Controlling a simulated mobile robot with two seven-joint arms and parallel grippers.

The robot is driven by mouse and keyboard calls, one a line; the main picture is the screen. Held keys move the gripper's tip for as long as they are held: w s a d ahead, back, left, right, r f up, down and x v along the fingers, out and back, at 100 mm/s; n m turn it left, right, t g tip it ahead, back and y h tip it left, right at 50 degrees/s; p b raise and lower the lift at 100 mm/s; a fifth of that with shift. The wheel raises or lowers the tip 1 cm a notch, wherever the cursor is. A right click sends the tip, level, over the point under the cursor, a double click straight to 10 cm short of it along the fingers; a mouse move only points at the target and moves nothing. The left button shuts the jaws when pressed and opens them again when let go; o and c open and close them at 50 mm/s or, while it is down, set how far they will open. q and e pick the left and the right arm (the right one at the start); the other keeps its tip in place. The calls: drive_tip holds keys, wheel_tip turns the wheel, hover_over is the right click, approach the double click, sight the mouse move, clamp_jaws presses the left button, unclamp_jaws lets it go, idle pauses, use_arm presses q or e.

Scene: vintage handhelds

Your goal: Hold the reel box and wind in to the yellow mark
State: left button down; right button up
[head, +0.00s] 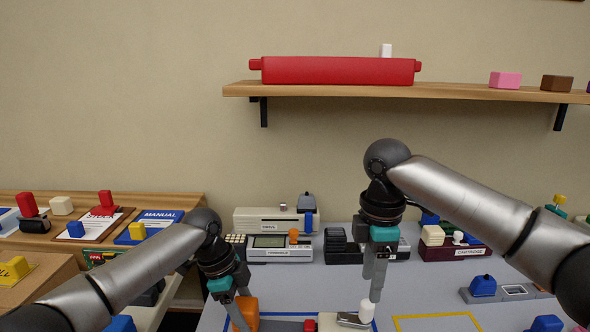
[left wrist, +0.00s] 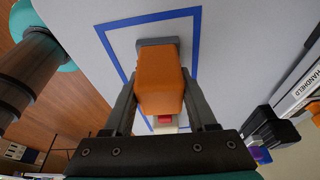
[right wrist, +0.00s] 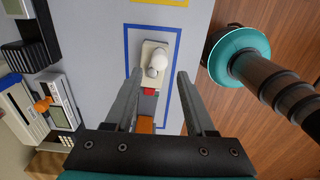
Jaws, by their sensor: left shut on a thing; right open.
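An orange block (head: 246,312), seemingly the grip of the reel box, stands inside a blue outline on the grey table. My left gripper (head: 238,318) is shut on this block, and the left wrist view shows it between the fingers (left wrist: 160,92) with a dark grey base (left wrist: 157,42) beyond. A pale plate with a white knob (right wrist: 159,60) lies in the same outline, with a red piece (right wrist: 149,92) beside it. My right gripper (head: 376,286) is open and empty above the white knob (head: 367,309). I cannot make out a yellow mark on the box.
A yellow outline (head: 437,316) lies on the table right of the blue one. Handheld devices (head: 280,248) and a dark crate (head: 455,251) line the table's back. A blue-knobbed device (head: 483,287) stands at right.

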sight(368, 302)
drive_tip(key=shift+f, duration=3.95)
drive_tip(key=shift+c, duration=0.2)
clamp_jaws()
